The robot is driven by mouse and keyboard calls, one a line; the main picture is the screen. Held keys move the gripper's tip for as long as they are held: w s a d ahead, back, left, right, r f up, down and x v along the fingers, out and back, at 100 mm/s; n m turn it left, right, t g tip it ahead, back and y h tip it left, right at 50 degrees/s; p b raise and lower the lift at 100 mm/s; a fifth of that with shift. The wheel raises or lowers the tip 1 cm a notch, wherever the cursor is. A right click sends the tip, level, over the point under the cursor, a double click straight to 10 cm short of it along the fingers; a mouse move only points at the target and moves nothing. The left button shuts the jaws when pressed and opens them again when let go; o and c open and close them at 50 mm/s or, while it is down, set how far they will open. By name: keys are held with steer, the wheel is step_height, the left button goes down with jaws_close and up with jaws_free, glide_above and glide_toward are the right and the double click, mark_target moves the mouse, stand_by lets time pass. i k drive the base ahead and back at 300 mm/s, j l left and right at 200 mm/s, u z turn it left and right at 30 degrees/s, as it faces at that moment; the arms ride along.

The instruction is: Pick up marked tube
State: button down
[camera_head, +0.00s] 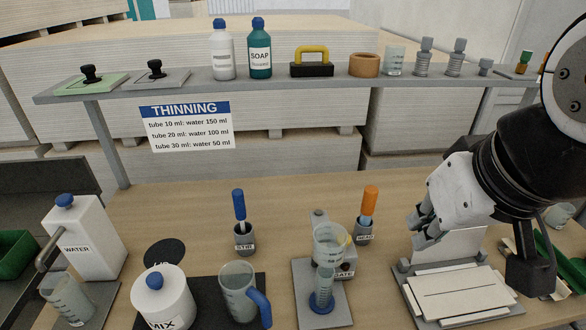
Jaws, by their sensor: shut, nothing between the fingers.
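A clear tube-like vessel (327,248) with a blue foot stands upright on a grey plate (307,286) at front centre. It overlaps a grey labelled block (347,262) behind it. I cannot read any marking on the vessel. My gripper (418,231) is at the right, with its fingers pointing down and left. It is shut and empty, and to the right of the vessel, apart from it.
A white WATER dispenser (85,237) with a beaker (65,296), a white MIX pot (162,297) and a blue-handled jug (238,290) stand left. Grey cups hold blue (239,205) and orange-handled (369,200) tools. A THINNING sign (187,126) hangs below the shelf (200,88).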

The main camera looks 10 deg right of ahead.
mark_target(321, 302)
steer(key=k+j, duration=0.1)
steer(key=j, duration=0.3)
steer(key=k+j, duration=0.1)
steer(key=j, duration=0.35)
steer(key=k+j+z, duration=0.1)
steer(key=j, duration=0.85)
steer(key=k+j, duration=0.1)
steer(key=j, duration=0.5)
steer(key=i+j, duration=0.15)
steer(key=i+z, duration=0.05)
steer(key=i, duration=0.05)
